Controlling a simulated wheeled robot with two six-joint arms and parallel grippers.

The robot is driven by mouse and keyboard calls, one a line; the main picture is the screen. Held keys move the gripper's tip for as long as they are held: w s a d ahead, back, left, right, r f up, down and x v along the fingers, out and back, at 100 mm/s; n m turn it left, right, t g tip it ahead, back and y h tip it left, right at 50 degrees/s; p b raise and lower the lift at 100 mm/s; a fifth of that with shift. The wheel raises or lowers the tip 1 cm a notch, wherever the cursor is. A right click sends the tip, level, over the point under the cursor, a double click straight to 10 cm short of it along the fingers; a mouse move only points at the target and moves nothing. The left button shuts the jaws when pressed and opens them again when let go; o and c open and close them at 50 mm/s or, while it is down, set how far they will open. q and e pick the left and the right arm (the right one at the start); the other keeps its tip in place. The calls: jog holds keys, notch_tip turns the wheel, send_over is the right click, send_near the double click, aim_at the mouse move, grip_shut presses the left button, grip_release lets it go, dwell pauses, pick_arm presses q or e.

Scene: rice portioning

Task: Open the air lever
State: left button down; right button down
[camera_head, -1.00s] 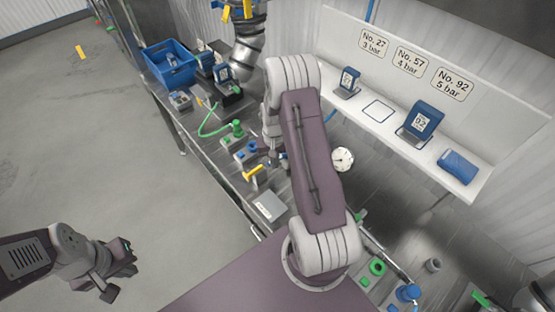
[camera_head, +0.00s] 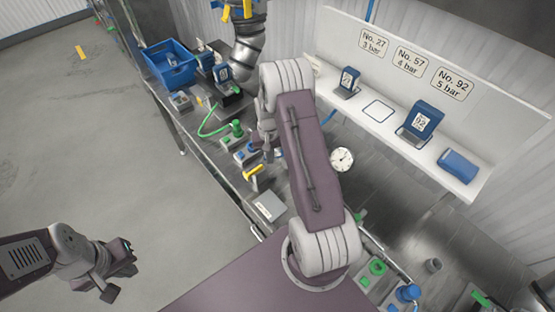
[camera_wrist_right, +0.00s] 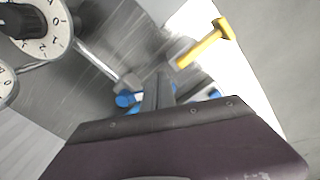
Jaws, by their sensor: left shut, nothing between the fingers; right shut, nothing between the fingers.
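A yellow lever (camera_head: 254,171) stands on a pale block on the bench in the head view. It also shows at the upper right of the right wrist view (camera_wrist_right: 206,43). A blue-handled fitting (camera_head: 246,154) is just beyond it, with blue parts (camera_wrist_right: 125,100) beside my fingers in the wrist view. I cannot tell which is the air lever. My right gripper (camera_wrist_right: 160,92) is shut and empty, low among the blue parts, apart from the yellow lever. Whether it touches the blue parts is unclear. My left gripper (camera_head: 109,291) is shut and empty over the floor, far from the bench.
A round gauge (camera_head: 342,160) is right of my right arm. A green fitting with a hose (camera_head: 236,129) and a blue crate (camera_head: 170,64) lie farther back. A white shelf (camera_head: 400,143) holds blue devices. Open floor is at left.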

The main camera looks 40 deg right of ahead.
jog(key=shift+w+d, duration=0.15)
jog(key=shift+w, duration=0.8)
jog(key=shift+w+d, duration=0.3)
jog(key=shift+w, duration=0.2)
jog(key=shift+w+d, duration=0.25)
jog(key=shift+w, duration=0.2)
jog(key=shift+w+d+b, duration=0.4)
jog(key=shift+w+d, duration=0.4)
